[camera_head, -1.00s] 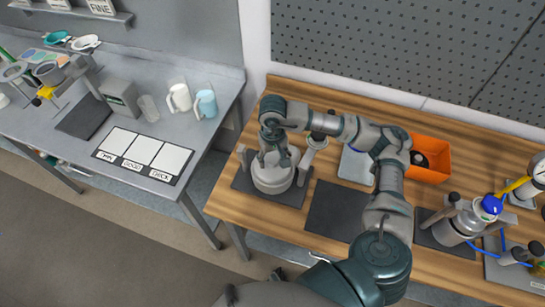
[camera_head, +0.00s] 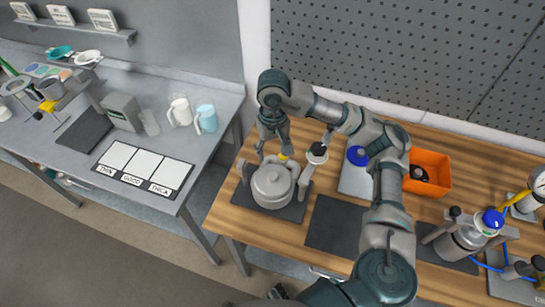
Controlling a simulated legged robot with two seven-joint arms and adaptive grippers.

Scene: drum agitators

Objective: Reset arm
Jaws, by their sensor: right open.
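My right arm reaches over the wooden bench from the lower right. My right gripper (camera_head: 272,150) points down, open and empty, above and behind the grey lidded drum pot (camera_head: 272,184). It looks apart from the pot. The pot sits in a holder with side posts on a dark mat (camera_head: 296,212). A black-topped post (camera_head: 317,153) stands at its back right. A small yellow part (camera_head: 284,156) shows behind the pot, near the fingertips. My left gripper is not in view.
An orange bin (camera_head: 430,165) with a dark item stands right of my arm, near a blue round thing (camera_head: 357,156) on a grey plate. A blue-capped vessel (camera_head: 465,238) with hoses is at the right. A grey table (camera_head: 208,158) with cups stands left, across a gap.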

